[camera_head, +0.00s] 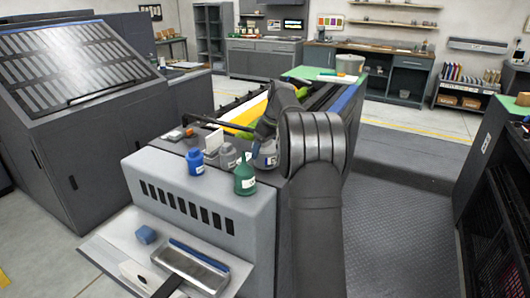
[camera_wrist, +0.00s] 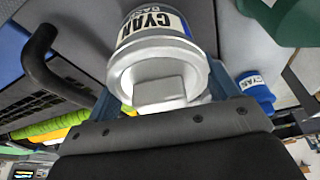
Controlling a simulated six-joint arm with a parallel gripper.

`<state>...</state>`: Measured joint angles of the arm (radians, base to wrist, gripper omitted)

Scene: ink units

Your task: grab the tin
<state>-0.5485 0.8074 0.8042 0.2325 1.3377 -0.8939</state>
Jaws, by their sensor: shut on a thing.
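The tin (camera_wrist: 150,55) is grey and white with a white label reading CYAN and a dark blue band. In the wrist view it sits between the two blue fingers of my gripper (camera_wrist: 163,88), which are shut on its sides. In the head view the tin (camera_head: 267,159) shows in part below my gripper (camera_head: 262,145), at the right end of the grey machine top; my arm hides some of it. I cannot tell whether it still touches the surface.
A green bottle (camera_head: 245,180) stands close in front of the tin. A grey bottle (camera_head: 227,157) and a blue bottle (camera_head: 195,162) stand to its left on the machine top (camera_head: 165,178). A silver tray (camera_head: 190,266) lies on the lower shelf. The floor right of my arm is clear.

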